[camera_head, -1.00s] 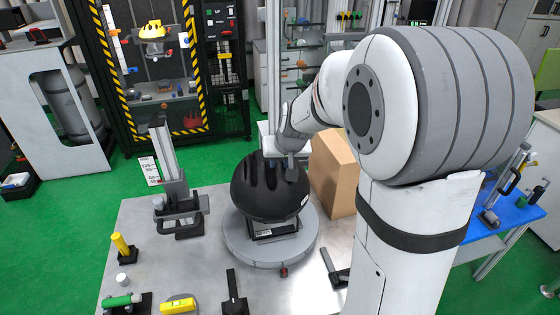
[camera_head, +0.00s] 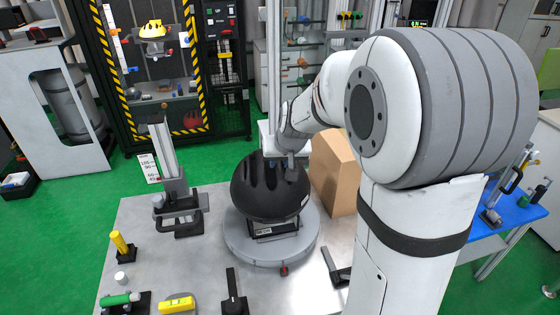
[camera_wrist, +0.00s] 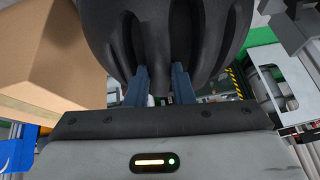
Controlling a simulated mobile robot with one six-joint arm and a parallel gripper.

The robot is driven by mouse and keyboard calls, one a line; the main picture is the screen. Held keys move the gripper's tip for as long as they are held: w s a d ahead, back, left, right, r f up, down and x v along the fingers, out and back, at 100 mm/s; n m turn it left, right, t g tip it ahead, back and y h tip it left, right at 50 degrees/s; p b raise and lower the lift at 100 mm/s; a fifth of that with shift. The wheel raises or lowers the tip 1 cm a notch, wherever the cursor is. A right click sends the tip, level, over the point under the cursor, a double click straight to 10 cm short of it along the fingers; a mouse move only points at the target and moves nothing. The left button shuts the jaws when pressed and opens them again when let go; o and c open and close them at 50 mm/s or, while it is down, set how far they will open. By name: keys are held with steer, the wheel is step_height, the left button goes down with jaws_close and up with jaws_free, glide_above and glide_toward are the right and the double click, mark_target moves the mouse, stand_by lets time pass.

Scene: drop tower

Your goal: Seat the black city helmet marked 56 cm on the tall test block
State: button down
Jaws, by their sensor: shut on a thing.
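The black helmet (camera_head: 262,190) sits over the test block (camera_head: 273,230), whose dark base with a label shows below the rim on a round grey turntable (camera_head: 262,250). How fully the helmet is seated cannot be told, since the block's upper part is hidden inside it. My gripper (camera_head: 288,162) is at the helmet's back right side. In the wrist view the two blue-grey fingers of my gripper (camera_wrist: 160,85) reach up to the vented edge of the helmet (camera_wrist: 165,35) and are shut on it. The size mark is not readable.
A tan box (camera_head: 334,172) stands close right of the turntable. A grey clamp stand (camera_head: 178,190) is at the left.

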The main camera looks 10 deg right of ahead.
steer(key=c, duration=1.2)
jaws_free()
steer(key=c, duration=0.3)
steer(key=shift+c, duration=0.2)
steer(key=shift+r, duration=0.1)
steer(key=shift+r+p, duration=0.75)
steer(key=shift+r, duration=0.25)
steer(key=shift+r+p, duration=1.6)
steer(key=shift+r, duration=0.9)
